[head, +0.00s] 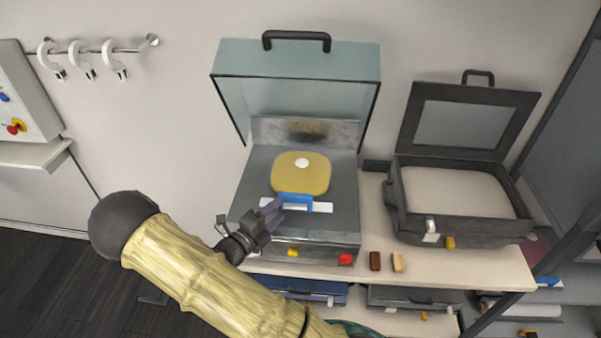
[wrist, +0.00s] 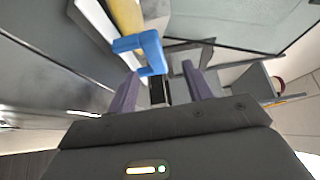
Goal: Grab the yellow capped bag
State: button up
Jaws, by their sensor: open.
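The yellow bag (head: 301,180) with a round white cap lies in the opened case with the clear lid. A blue handle-like clip (head: 296,198) sits at its near edge, over a white strip (head: 322,207). My gripper (head: 272,211) is open, just left of and close to the blue clip. In the wrist view, the blue clip (wrist: 150,48) is ahead of my gripper (wrist: 160,84), with its bent end near the gap between the two purple fingers. Contact cannot be told. Part of the yellow bag (wrist: 126,16) shows behind the clip.
The clear lid (head: 300,100) stands raised behind the bag. A dark open case (head: 460,190) is on the right. Red and tan blocks (head: 397,262) lie at the shelf's front edge. Several white hooks (head: 115,62) hang on a wall rail at upper left.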

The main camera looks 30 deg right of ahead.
aim_at(289, 200)
jog(key=x, duration=0.3)
jog(key=shift+p, duration=0.35)
jog(key=shift+w+d, duration=0.1)
jog(key=shift+d, duration=0.15)
jog(key=p+x, duration=0.1)
jog(key=x, duration=0.2)
jog(key=p+x, duration=0.1)
jog(key=x, duration=0.1)
jog(key=shift+w+f+p, duration=0.3)
jog(key=shift+f, duration=0.1)
grip_shut()
